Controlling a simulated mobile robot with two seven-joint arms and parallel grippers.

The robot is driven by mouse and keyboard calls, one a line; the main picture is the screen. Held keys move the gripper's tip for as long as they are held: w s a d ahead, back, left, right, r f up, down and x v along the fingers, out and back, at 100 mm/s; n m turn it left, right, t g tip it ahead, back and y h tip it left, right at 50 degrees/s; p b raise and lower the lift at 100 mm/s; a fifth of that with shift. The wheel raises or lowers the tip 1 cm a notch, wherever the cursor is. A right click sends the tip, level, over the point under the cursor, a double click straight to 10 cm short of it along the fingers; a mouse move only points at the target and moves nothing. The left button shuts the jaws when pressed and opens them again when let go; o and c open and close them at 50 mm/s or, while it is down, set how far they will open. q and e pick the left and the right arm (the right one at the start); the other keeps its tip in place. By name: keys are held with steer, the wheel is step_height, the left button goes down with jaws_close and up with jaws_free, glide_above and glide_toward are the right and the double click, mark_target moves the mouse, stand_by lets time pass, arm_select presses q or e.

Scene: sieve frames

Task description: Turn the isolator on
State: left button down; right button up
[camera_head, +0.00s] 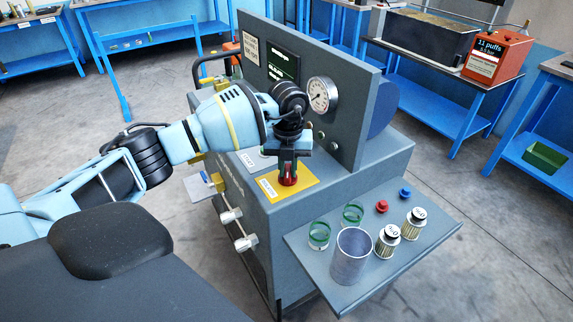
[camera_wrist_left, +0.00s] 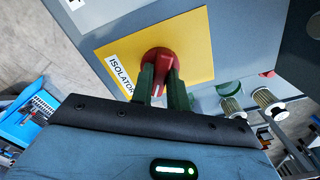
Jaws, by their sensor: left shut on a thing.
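The isolator is a red rotary knob (camera_head: 288,175) on a yellow plate (camera_head: 268,187) on top of the grey machine. In the left wrist view the red knob (camera_wrist_left: 160,62) sits on the yellow plate (camera_wrist_left: 195,50), beside a white label reading ISOLATOR (camera_wrist_left: 120,76). My left gripper (camera_head: 288,165) points down over the knob. In the left wrist view its dark green fingers (camera_wrist_left: 163,88) are shut on the knob, one on each side. The fingers hide part of the knob. My right gripper is not in view.
The machine's upright panel (camera_head: 300,50) with a round gauge (camera_head: 321,95) stands right behind my left gripper. A side shelf (camera_head: 345,290) holds a metal cup (camera_head: 351,257), green-rimmed glass rings, filter cartridges and red and blue caps. Blue workbenches stand further back.

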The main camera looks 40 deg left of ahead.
arm_select(q)
steer(key=m, duration=0.5)
steer(key=shift+r+m+p, duration=0.1)
steer(key=shift+m+p, duration=0.2)
steer(key=shift+p, duration=0.1)
steer(key=m, duration=0.5)
steer(key=shift+m, duration=0.3)
steer(key=c, duration=1.4)
jaws_free()
steer(key=shift+o, duration=0.2)
